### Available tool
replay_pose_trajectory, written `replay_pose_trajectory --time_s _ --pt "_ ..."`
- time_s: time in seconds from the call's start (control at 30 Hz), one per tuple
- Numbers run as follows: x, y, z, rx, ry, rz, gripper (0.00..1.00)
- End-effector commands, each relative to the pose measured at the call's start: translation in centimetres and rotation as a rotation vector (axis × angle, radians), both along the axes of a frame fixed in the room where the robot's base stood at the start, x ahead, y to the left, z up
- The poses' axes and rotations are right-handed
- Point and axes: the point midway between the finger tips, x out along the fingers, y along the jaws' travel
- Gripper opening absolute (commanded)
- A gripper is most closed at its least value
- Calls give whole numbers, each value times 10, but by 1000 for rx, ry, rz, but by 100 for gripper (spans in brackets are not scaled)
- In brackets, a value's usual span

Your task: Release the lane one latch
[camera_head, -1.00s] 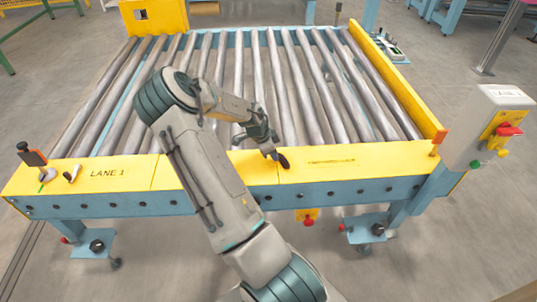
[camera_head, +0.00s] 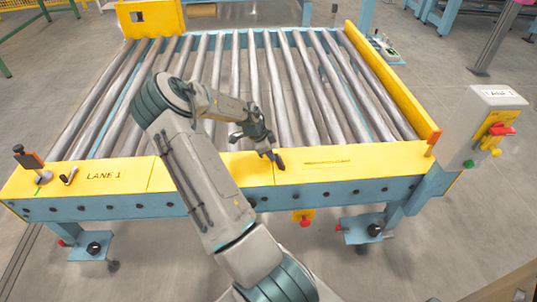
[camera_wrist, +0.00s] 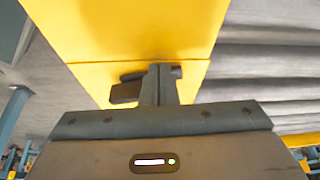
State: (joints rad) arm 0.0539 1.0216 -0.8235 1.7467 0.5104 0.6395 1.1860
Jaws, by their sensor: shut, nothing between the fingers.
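The yellow front rail marked LANE 1 (camera_head: 103,175) runs along the near edge of the roller conveyor. I cannot tell which of these is the latch. My gripper (camera_head: 279,161) is shut and empty, just over the middle of the rail, well to the right of both pieces.
A grey post box labelled LANE 1 (camera_head: 486,125) with a red handle (camera_head: 500,131) stands at the right corner. Grey rollers (camera_head: 290,90) lie behind the rail, and a tall yellow side rail (camera_head: 390,80) bounds them.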

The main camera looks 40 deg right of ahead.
Motion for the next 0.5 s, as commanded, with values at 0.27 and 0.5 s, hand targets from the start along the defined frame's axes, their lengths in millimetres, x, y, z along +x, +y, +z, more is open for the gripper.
replay_pose_trajectory --time_s 0.27,0.5 --pt "-3 -3 -1 1 2 -6 0" --pt "-4 -6 -1 1 1 -9 0"
